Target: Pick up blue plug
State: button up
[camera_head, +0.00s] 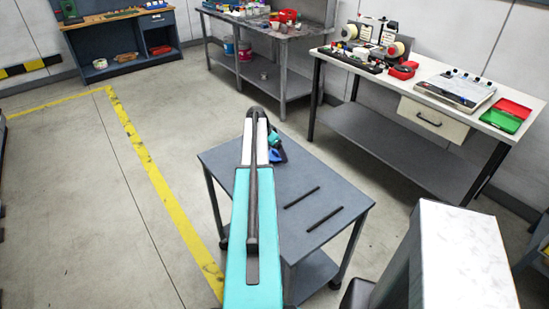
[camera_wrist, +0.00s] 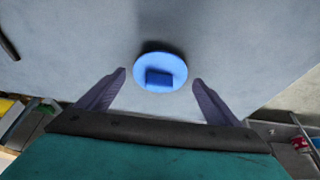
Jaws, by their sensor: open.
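The blue plug (camera_wrist: 174,70) has a round blue disc with a darker square block at its middle. It lies on the grey top of a cart (camera_wrist: 235,35), which also shows in the head view (camera_head: 335,190). In the wrist view my gripper (camera_wrist: 160,77) is open, with one dark finger on each side of the plug and visible gaps between. The fingertips are about level with the plug's lower half in that picture. I cannot tell their height above the top. In the head view my arm hides most of the gripper area.
Two dark bars (camera_head: 302,198) lie on the cart to the right of my arm. A white workbench (camera_head: 440,105) with a machine and red and green trays stands behind at right. A grey bench (camera_head: 275,30) stands at the back. Open floor (camera_head: 75,190) lies at left.

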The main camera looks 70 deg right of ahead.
jog(key=c, duration=1.1)
jog(key=shift+r, duration=0.1)
jog(key=shift+r+b, duration=0.95)
jog(key=shift+r, duration=0.35)
jog(key=s+a+b, duration=0.1)
jog(key=s+a, duration=0.1)
jog(key=a, duration=0.2)
jog(key=s+a+r+b, duration=0.1)
jog(key=s+a+b, duration=0.1)
jog(key=a, duration=0.3)
jog(key=s+a+r+b, duration=0.1)
jog(key=s+a+b, duration=0.1)
jog(key=a, duration=0.3)
jog(key=shift+s+a+r, duration=0.1)
jog(key=shift+s+a, duration=0.05)
jog(key=shift+s, duration=0.45)
